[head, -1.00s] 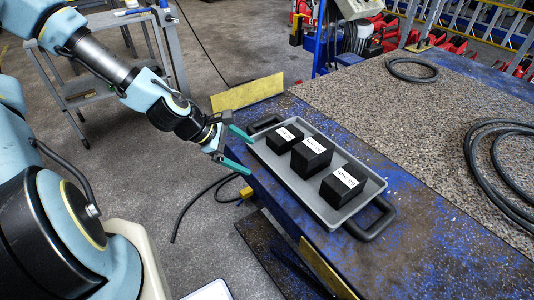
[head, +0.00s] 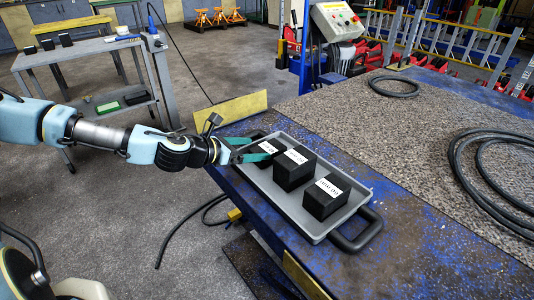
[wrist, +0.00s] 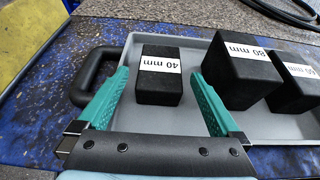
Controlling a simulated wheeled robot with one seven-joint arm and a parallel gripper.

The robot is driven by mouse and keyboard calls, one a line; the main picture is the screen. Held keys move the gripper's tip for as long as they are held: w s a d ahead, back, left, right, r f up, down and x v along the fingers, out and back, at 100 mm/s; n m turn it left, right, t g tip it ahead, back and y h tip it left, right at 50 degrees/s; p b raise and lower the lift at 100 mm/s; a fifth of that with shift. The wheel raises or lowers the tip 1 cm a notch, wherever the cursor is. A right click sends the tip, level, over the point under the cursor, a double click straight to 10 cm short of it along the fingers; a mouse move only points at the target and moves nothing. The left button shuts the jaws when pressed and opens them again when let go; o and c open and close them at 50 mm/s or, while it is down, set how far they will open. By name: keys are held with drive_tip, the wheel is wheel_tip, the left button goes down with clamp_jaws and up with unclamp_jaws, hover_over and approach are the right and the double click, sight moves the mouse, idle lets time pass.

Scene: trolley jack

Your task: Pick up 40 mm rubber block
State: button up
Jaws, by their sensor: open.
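The 40 mm rubber block (wrist: 159,82) is black with a white label reading "40 mm" and lies at the left end of a grey tray (wrist: 290,128) in the wrist view. In the head view the block (head: 261,150) is partly hidden by my fingers. My gripper (wrist: 165,98) is open, with one green finger on each side of the block. The fingers look apart from it, with a wider gap on the right. In the head view my gripper (head: 250,150) is at the tray's far left end.
A black 80 mm block (wrist: 238,70) stands close to the right of the 40 mm block, and another labelled block (head: 326,197) stands beyond it. The tray has black handles (head: 357,232). A yellow plate (head: 231,108) stands behind the tray. Hoses (head: 490,160) lie on the bench at right.

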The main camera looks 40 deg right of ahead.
sight(267, 148)
drive_tip(key=shift+p+x, duration=0.6)
drive_tip(key=shift+x, duration=2.45)
drive_tip(key=shift+s, duration=0.1)
drive_tip(key=shift+c, duration=0.2)
drive_tip(key=c, duration=1.5)
